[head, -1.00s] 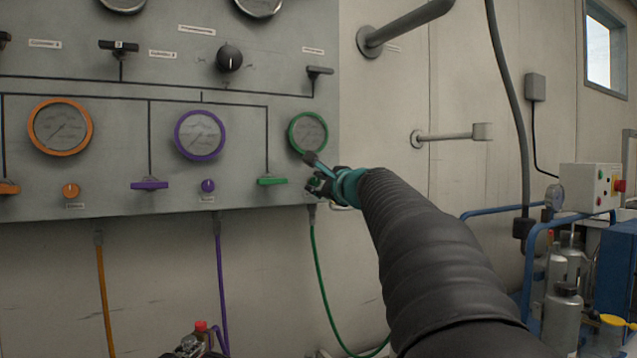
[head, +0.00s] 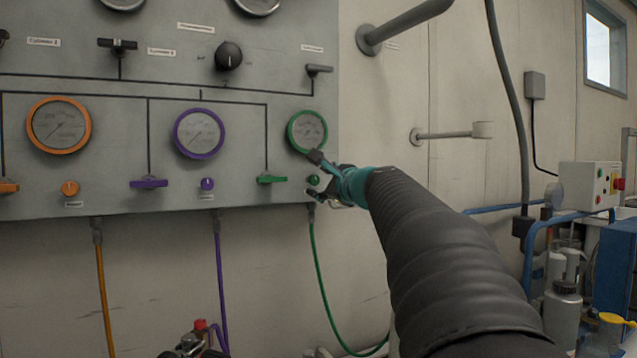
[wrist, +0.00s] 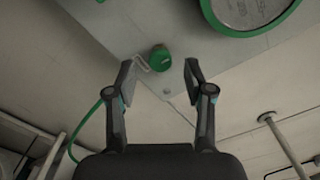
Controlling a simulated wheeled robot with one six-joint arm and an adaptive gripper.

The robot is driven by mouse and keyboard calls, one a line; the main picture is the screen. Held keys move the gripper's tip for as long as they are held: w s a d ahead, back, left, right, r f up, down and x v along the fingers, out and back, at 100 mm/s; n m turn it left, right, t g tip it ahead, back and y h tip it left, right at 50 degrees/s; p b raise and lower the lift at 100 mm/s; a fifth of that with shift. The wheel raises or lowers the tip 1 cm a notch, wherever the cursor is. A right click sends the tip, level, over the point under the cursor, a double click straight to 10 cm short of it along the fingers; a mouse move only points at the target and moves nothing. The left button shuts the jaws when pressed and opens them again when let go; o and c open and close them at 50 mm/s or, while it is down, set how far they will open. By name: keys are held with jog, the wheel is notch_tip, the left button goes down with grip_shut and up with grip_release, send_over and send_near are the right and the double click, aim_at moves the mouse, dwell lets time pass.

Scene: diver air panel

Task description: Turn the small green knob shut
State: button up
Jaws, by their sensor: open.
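The small green knob (head: 313,180) sits low on the grey panel's right side, under the green-ringed gauge (head: 307,131). In the wrist view the knob (wrist: 160,58) shows as a short round green cap just beyond the fingertips, a little left of the middle of the gap. My gripper (head: 314,175) is open and empty in front of the panel's lower right corner. In the wrist view its two fingers (wrist: 160,75) stand well apart, with the knob between their lines and apparently not touched. How far the tips are from the panel is hard to tell.
A green lever handle (head: 271,179) is just left of the knob. A green hose (head: 322,270) hangs below the panel. Purple (head: 207,184) and orange (head: 69,188) knobs are farther left. A grey pipe stub (head: 450,135) juts from the wall at right.

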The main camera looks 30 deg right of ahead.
jog(key=s, duration=0.9)
jog(key=shift+s+d, duration=0.15)
jog(key=shift+s, duration=0.25)
